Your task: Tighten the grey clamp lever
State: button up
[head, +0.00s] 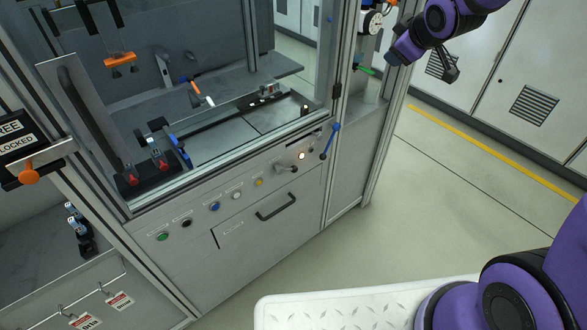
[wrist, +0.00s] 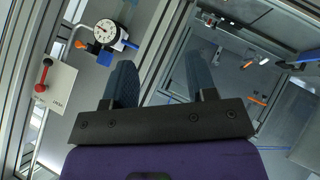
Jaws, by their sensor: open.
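My gripper shows in the wrist view (wrist: 161,66) with its two dark fingers apart and nothing between them. In the head view it is at the upper right (head: 399,52), beside the right post of the machine frame. A small grey lever (head: 286,169) sits on the machine's front panel, right of the push buttons; I cannot tell for sure that it is the clamp lever. My gripper is apart from it, up and to the right. I make out no grey clamp lever in the wrist view.
A white dial gauge (head: 372,22) (wrist: 105,32) is near my gripper. A blue lever (head: 330,141) hangs at the panel's right edge. A drawer handle (head: 275,206) sticks out. The floor right of the machine is clear.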

jog(key=w+a+f+n+t+y, duration=0.1)
jog(key=w+a+f+n+y, duration=0.3)
jog(key=w+f, duration=0.6)
jog(key=n+y, duration=0.9)
jog(key=y, duration=0.1)
send_near(291, 170)
jog(key=shift+g, duration=0.4)
jog(key=x, duration=0.9)
jog(key=shift+w+d+r, duration=0.1)
jog(key=shift+w+r, duration=0.05)
jog(key=shift+c, duration=0.5)
grip_shut()
